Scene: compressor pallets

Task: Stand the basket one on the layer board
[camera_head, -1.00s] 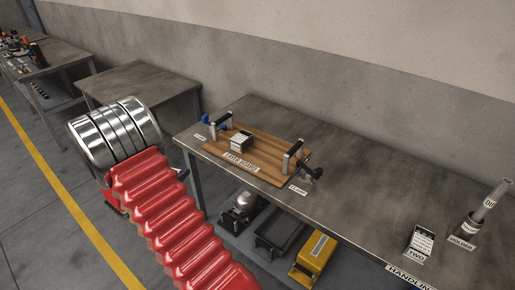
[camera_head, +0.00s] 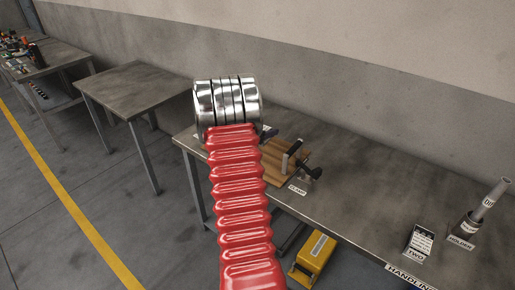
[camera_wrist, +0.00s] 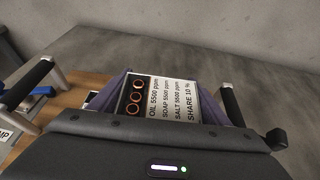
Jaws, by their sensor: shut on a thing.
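In the wrist view a small box with a printed face (camera_wrist: 180,98), taken as basket one, sits between the purple fingers of my gripper (camera_wrist: 163,95). The gripper is shut on it. The print lists oil, soap and salt in ppm. Its lower part is hidden by the gripper body. The wooden layer board (camera_head: 283,167) lies on the bench, mostly hidden by my arm in the head view. It also shows at the left in the wrist view (camera_wrist: 78,96). I cannot tell whether the basket touches the board.
Basket two (camera_head: 420,240) and a holder with a grey tube (camera_head: 470,226) stand at the bench's right. A yellow case (camera_head: 314,252) is below. The bench between is clear.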

